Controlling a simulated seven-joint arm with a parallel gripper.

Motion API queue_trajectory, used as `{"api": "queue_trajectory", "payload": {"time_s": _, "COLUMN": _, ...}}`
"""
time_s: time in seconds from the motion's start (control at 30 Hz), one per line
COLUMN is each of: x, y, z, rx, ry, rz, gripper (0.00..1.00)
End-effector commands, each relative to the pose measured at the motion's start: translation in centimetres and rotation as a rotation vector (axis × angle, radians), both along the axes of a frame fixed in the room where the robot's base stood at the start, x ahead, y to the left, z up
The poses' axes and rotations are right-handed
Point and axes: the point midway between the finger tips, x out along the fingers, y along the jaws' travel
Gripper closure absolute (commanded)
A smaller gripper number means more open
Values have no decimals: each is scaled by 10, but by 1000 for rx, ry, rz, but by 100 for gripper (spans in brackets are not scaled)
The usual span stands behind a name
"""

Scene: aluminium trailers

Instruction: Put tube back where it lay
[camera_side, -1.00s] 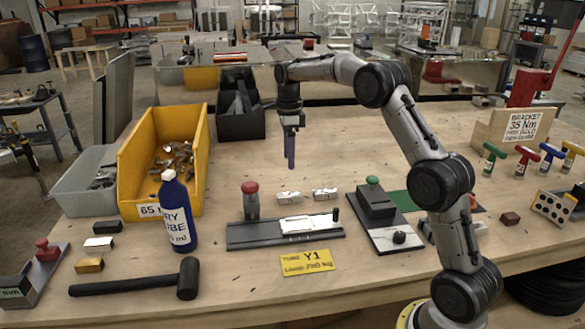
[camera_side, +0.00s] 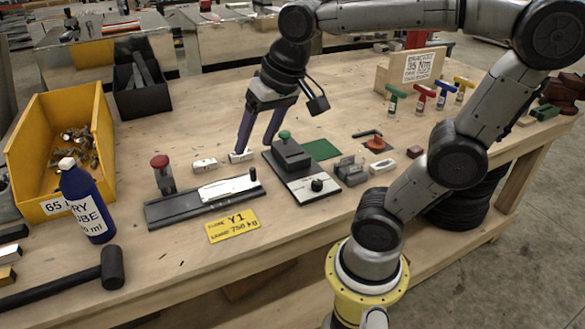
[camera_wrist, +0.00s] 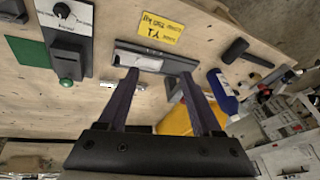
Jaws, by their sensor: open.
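The fixture (camera_wrist: 178,64) and card (camera_wrist: 160,27) also show in the wrist view. Two small silver pieces lie behind the fixture, one on the left (camera_side: 205,165) and one on the right (camera_side: 240,157). I cannot tell for sure which piece is the task's tube. My gripper (camera_side: 254,148) is open and empty, its purple fingers spread. In the side view its left fingertip appears close to the right small piece; contact is unclear.
A dark clamp block with a green knob (camera_side: 290,157) stands right of the fingers. A red-knobbed post (camera_side: 162,175) rises at the fixture's left end. A blue bottle (camera_side: 87,203), yellow bin (camera_side: 40,150) and hammer (camera_side: 112,267) are left. The tabletop behind is mostly clear.

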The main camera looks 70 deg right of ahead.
Motion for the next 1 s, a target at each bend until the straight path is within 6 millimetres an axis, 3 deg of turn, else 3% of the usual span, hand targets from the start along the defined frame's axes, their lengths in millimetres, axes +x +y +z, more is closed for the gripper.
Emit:
{"api": "queue_trajectory", "payload": {"time_s": 0.03, "x": -20, "y": 6, "z": -7, "rx": -35, "ry": -24, "rz": 99, "gripper": 34}}
{"api": "queue_trajectory", "payload": {"time_s": 0.1, "x": -39, "y": 11, "z": -18, "rx": -85, "ry": -48, "rz": 225, "gripper": 34}}
{"api": "queue_trajectory", "payload": {"time_s": 0.3, "x": -70, "y": 18, "z": -40, "rx": -175, "ry": -90, "rz": 436, "gripper": 34}}
{"api": "queue_trajectory", "payload": {"time_s": 1.0, "x": -73, "y": 18, "z": -43, "rx": -188, "ry": -93, "rz": 468, "gripper": 34}}
